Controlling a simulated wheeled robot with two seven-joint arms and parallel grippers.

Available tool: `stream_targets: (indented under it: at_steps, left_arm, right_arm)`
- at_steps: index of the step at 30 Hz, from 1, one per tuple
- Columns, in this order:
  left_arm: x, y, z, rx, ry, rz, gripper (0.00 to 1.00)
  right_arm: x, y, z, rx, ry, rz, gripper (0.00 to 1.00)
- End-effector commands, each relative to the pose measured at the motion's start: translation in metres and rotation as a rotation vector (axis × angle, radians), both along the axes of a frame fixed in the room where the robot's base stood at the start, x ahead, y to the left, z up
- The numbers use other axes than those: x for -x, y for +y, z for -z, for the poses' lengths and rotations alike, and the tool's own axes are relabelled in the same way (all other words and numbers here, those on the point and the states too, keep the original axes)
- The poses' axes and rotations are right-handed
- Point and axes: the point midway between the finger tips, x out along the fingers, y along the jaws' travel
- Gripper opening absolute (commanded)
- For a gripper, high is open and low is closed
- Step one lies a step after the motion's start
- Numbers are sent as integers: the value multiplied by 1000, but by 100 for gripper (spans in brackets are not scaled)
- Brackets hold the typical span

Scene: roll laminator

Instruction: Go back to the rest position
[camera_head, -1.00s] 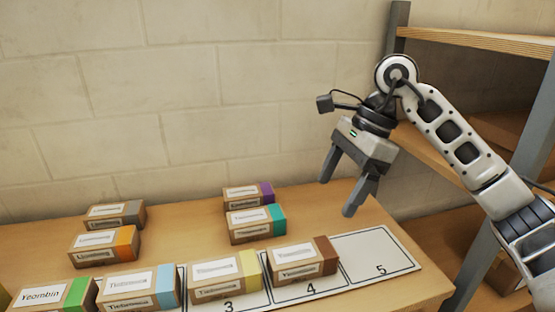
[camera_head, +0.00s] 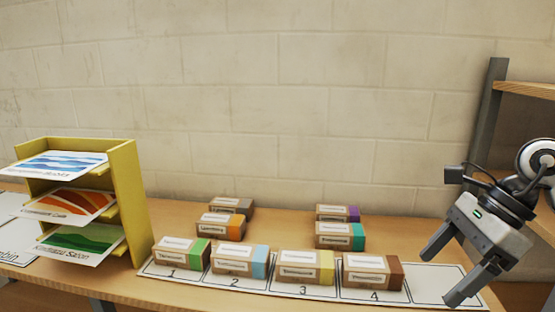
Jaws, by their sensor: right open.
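My right gripper (camera_head: 448,277) is at the right of the head view. Its two fingers are spread, with nothing between them. It hangs over the right end of the numbered mat (camera_head: 436,283), apart from the boxes. The nearest box is the brown-ended box (camera_head: 368,273) on space 4, to its left. My left gripper is not in view.
Boxes with green (camera_head: 182,253), blue (camera_head: 240,262) and yellow (camera_head: 305,266) ends stand on spaces 1 to 3. Orange (camera_head: 222,227), grey (camera_head: 232,206), teal (camera_head: 340,236) and purple (camera_head: 338,213) ended boxes stand behind. A yellow rack (camera_head: 128,190) holds printed sheets at left. Shelving (camera_head: 488,110) stands at right.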

Motion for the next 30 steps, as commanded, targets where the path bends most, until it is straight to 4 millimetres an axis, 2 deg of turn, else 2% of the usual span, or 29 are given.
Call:
stream_targets:
  at_steps: [8,13,15,17,20,23,25,27,28,30]
  left_arm:
    - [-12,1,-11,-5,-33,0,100]
    - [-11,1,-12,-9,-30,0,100]
    - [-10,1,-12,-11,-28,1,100]
    - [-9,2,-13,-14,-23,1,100]
    - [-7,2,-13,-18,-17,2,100]
    - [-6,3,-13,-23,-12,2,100]
    - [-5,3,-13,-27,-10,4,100]
    - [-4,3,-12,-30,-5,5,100]
    - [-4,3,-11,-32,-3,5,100]
    - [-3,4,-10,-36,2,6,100]
  right_arm:
    - [8,81,17,-379,101,10,80]
    - [19,142,12,-771,272,107,80]
    - [22,163,4,-984,395,197,80]
    - [20,176,-3,-1197,538,319,80]
    - [7,177,-3,-1550,839,608,80]
    - [-9,159,28,-1838,1177,979,80]
    - [-10,144,71,-1984,1428,1290,80]
    - [2,134,122,-2069,1666,1611,80]
    - [9,132,142,1972,-1658,-1641,80]
    - [32,132,182,1688,-1560,-1617,80]
